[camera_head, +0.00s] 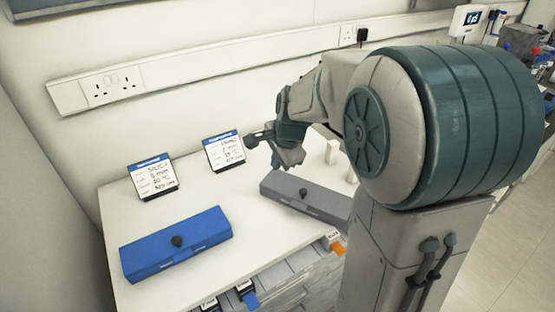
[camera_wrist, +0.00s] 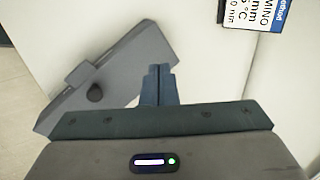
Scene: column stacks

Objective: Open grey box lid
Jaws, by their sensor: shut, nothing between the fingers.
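The grey box (camera_head: 305,194) lies on the white bench, long and low, with its lid shut and a dark knob (camera_head: 303,192) on top. My own arm hides part of its right end in the head view. In the wrist view the grey box (camera_wrist: 130,75) is at the upper left, with the knob (camera_wrist: 95,92) near its lower left part. My gripper (camera_wrist: 158,70) is shut and empty. In the wrist view its fingertips overlap the right part of the box, to the right of the knob. In the head view my gripper (camera_head: 275,160) is above and behind the box, apart from the knob.
A blue box (camera_head: 180,243) with a dark knob lies at the front left of the bench (camera_head: 125,205). Two label cards, a left one (camera_head: 154,177) and a right one (camera_head: 224,151), stand by the wall. A socket strip (camera_head: 110,84) runs along the wall. Drawers (camera_head: 290,278) are below the bench's front edge.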

